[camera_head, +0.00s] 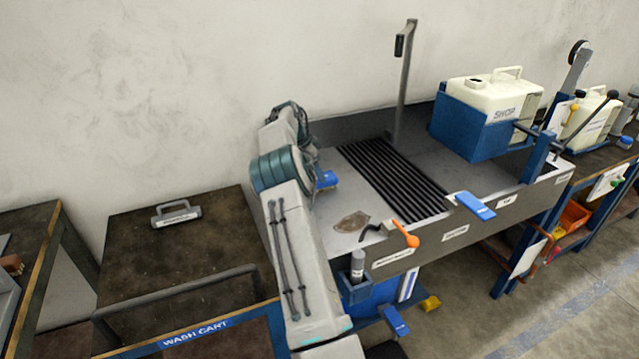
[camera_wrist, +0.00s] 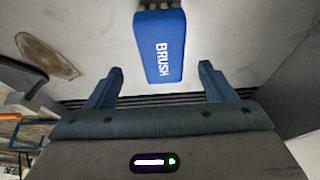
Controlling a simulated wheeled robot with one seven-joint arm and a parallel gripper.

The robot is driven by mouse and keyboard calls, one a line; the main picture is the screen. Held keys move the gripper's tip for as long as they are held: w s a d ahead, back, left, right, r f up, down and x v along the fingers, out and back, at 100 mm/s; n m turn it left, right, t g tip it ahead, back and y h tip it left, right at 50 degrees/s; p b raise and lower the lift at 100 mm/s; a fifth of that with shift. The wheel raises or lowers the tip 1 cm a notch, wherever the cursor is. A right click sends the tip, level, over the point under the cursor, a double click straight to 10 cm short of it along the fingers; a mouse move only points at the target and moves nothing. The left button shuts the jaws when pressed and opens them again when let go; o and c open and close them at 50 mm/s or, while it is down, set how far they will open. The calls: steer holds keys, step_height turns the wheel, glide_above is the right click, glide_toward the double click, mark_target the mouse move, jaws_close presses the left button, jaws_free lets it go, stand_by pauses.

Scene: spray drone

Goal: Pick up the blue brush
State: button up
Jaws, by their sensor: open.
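The blue brush (camera_wrist: 160,47) shows in the wrist view as a blue block with white BRUSH lettering and pale bristles at its top edge. My gripper (camera_wrist: 160,68) is open, with one blue finger on each side of the brush's lower end. The fingers look apart from the brush, with gaps on both sides; the depth between them is hard to tell. In the head view the brush (camera_head: 327,180) is a small blue piece on the grey wash bench (camera_head: 330,212), just right of my arm. My arm hides most of my gripper there.
Black slats (camera_head: 395,178) lie right of the brush. A brown stain (camera_head: 352,222) and an orange-handled valve (camera_head: 405,235) are near the bench front. A white jug (camera_head: 495,98) in a blue holder stands at back right. A dark cart (camera_head: 170,250) is left.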

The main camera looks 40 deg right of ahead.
mark_target(320, 183)
steer(key=p+x, duration=0.1)
steer(key=x, duration=0.3)
steer(key=shift+w+d+f, duration=0.1)
steer(key=shift+d+f, duration=0.3)
steer(key=shift+f, duration=0.2)
steer(key=shift+f, duration=0.3)
steer(key=c, duration=1.1)
